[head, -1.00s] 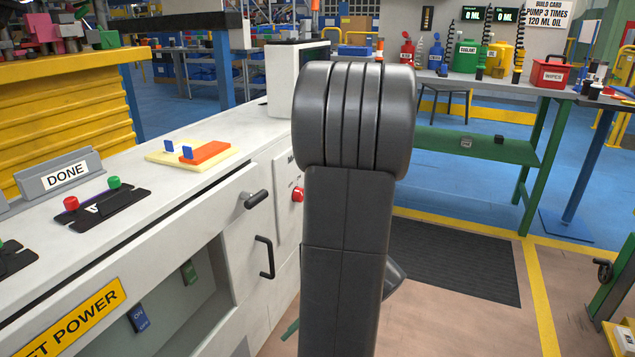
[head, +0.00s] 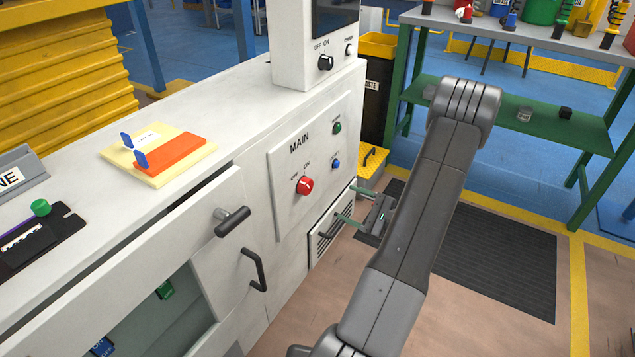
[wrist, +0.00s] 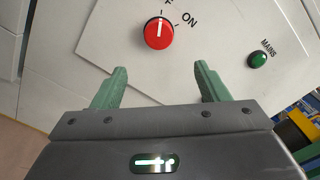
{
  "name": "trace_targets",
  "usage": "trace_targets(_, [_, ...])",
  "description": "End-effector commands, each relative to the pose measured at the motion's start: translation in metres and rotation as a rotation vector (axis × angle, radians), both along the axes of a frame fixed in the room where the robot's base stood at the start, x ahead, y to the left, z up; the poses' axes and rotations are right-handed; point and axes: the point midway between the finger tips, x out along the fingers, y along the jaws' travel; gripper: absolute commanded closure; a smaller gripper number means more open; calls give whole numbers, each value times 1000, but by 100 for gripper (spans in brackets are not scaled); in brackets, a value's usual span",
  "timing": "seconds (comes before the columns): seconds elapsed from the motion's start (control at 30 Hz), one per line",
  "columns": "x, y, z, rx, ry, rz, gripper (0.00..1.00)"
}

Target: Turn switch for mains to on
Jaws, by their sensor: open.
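The red mains knob (head: 304,186) is on the white MAIN panel (head: 284,205) at the front of the cabinet. In the wrist view the knob (wrist: 158,36) shows a white pointer line towards the OFF mark, with ON to the right of it. My gripper (head: 338,201) is open, with two green fingers, right of and a little below the knob in the head view. In the wrist view my gripper (wrist: 160,68) has its fingertips spread to either side below the knob. Nothing is between them, and they look apart from the knob.
A green MAINS lamp (wrist: 258,60) is on the panel. A blue button (head: 336,164) sits right of the knob. A drawer handle (head: 232,220) and a door handle (head: 254,268) stick out to the left. A dark floor mat (head: 480,245) lies to the right.

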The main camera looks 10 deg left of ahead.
Motion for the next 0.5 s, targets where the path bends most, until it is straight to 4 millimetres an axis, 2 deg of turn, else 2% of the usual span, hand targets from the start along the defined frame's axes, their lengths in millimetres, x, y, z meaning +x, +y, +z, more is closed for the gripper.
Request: trace_targets(0.5, [34,97,-2,-3,-1,6,32])
